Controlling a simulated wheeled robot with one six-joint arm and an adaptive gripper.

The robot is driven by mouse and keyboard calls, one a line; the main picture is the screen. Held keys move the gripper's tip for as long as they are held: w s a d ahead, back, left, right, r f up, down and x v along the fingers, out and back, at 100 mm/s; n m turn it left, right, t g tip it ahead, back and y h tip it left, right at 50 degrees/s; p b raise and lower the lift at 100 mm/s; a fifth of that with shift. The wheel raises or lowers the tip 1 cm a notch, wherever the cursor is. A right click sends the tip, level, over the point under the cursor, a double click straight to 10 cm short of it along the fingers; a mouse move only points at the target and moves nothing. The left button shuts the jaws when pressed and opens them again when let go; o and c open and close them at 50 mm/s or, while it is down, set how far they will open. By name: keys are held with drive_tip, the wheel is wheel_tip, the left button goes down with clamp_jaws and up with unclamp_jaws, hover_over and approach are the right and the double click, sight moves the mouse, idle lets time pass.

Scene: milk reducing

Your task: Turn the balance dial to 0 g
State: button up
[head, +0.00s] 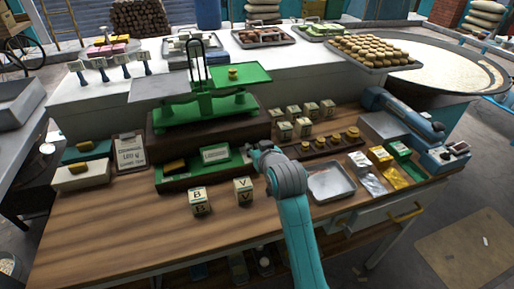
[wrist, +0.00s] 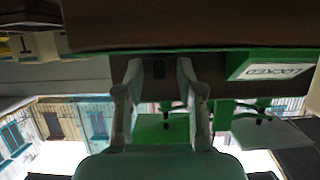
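A green two-pan balance (head: 205,110) stands on a dark brown base, its grey pan at left and green pan at right. A brass weight (head: 233,73) sits on the green pan. Below the balance, a green panel (head: 190,172) has a white label (head: 215,154); in the wrist view the label (wrist: 272,71) appears upside down and seems to read LOCKED. I cannot make out a dial; my gripper may hide it. My gripper (head: 256,150) is at the panel's right end. In the wrist view its fingers (wrist: 158,78) are apart, with a small dark shape between them.
Two letter cubes (head: 243,191) stand in front of the panel. More cubes (head: 293,111) and a row of brass weights (head: 320,143) are at right. A metal tray (head: 331,181) lies right of my arm. The front left of the wooden table (head: 110,225) is clear.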

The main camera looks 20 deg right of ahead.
clamp_jaws()
drive_tip(key=shift+d+n+g+y, duration=0.2)
drive_tip(key=shift+n+g+y, duration=0.1)
drive_tip(key=shift+n+y, duration=1.1)
drive_tip(key=shift+n+g+y, duration=0.6)
drive_tip(key=shift+n+y, duration=0.9)
drive_tip(key=shift+y, duration=0.4)
